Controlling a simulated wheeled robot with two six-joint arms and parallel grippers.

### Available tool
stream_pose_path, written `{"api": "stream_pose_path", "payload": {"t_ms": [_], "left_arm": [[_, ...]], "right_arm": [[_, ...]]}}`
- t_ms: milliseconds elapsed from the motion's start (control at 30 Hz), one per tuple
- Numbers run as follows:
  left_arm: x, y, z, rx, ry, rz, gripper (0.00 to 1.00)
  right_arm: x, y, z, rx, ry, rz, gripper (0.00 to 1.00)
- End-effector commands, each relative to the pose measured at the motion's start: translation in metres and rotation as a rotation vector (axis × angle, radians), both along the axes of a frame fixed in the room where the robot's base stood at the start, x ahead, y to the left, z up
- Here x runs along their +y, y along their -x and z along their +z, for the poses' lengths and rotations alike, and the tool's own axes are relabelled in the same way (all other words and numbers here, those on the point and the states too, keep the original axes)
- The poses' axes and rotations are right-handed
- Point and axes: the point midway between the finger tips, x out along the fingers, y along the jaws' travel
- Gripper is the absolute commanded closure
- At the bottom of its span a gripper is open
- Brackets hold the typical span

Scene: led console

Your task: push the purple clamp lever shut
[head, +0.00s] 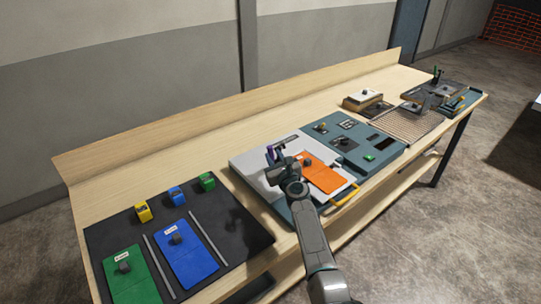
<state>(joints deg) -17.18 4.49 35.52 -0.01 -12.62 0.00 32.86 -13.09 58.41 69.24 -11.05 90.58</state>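The purple clamp lever (269,154) shows as a small purple piece on the light grey panel of the console (247,166), near the middle of the bench. My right arm comes up from the bottom of the head view. Its gripper (274,158) is at the lever, and the two overlap in the picture. I cannot tell whether they touch. The fingers are small and partly hidden by the wrist, so their opening is not clear. The lower part of the lever and its base are hidden. My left gripper is not in view.
An orange plate (325,174) with a dark knob lies right of my wrist, near a yellow handle (346,195). A teal panel (337,128) adjoins it. A black mat (235,226) with green and blue plates and small blocks lies left. Bare wood lies behind the console.

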Motion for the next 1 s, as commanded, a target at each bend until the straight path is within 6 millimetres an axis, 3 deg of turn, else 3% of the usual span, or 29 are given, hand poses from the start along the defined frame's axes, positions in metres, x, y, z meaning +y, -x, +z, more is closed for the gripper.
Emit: {"api": "stream_pose_path", "payload": {"t_ms": [33,300,700,833,1000], "left_arm": [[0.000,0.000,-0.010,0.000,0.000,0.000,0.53],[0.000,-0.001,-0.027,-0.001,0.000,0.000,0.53],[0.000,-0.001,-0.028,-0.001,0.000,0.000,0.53],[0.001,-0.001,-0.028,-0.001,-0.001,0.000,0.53],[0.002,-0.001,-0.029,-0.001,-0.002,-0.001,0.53]], "right_arm": [[0.003,-0.009,-0.004,-0.001,0.000,0.001,0.74],[0.011,-0.035,-0.003,0.000,0.001,0.001,0.74],[0.013,-0.040,0.000,0.000,0.002,0.000,0.74],[0.013,-0.040,0.000,0.000,0.002,0.000,0.98],[0.013,-0.040,0.000,0.000,0.002,0.000,1.00]]}}
